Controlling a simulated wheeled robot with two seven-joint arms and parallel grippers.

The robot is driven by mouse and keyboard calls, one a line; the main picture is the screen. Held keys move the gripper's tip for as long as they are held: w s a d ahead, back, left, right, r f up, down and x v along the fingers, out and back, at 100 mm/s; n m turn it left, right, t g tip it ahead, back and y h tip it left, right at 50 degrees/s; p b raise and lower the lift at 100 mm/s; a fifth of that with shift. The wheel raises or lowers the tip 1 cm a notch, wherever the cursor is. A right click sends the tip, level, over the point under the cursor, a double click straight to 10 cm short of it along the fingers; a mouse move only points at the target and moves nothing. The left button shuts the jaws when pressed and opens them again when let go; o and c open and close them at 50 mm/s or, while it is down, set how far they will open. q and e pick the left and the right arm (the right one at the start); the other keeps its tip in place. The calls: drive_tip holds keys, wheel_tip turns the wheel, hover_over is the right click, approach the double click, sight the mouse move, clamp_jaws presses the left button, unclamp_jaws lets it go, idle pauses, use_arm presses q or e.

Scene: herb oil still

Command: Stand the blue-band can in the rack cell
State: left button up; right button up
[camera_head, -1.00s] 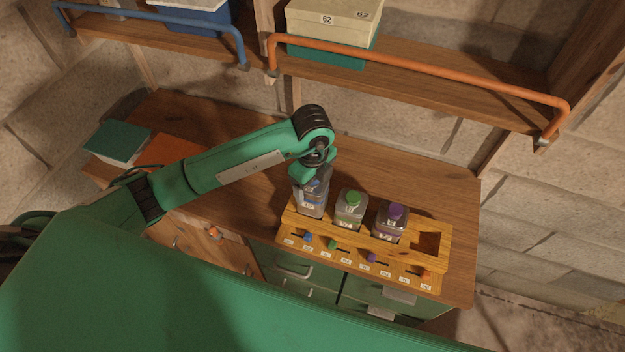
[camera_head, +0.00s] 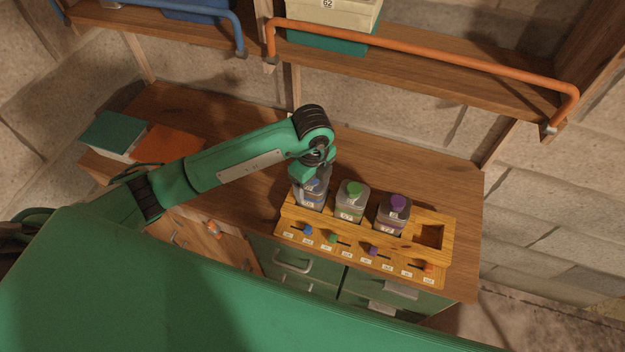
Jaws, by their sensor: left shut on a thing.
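The blue-band can (camera_head: 311,197) is a grey can with a blue cap, upright at the leftmost cell of the wooden rack (camera_head: 412,255). Its lower part is hidden behind the rack's front, so it appears to be in that cell. My left gripper (camera_head: 313,177) is shut on the can's top from above; the fingers are mostly hidden by the wrist. A green-capped can (camera_head: 350,207) and a purple-capped can (camera_head: 391,218) stand in the cells to the right. The rightmost cell is empty. My right gripper is not in view.
The rack stands on a wooden bench (camera_head: 243,140) with green drawers (camera_head: 298,261) below. A green book (camera_head: 114,132) and an orange sheet (camera_head: 169,146) lie at the left. A shelf with an orange rail (camera_head: 420,55) and a blue rail runs above.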

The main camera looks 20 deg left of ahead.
use_arm(q)
drive_tip(key=shift+f, duration=0.1)
idle(0.6)
drive_tip(key=o, duration=1.5)
drive_tip(key=shift+c, duration=0.2)
drive_tip(key=shift+f, duration=0.1)
drive_tip(key=shift+r+b, duration=0.4)
drive_tip(key=shift+r, duration=0.05)
wheel_tip(320, 180, up, 11)
drive_tip(key=shift+r+b, duration=0.1)
drive_tip(key=shift+b, duration=0.95)
drive_tip(key=shift+r, duration=0.9)
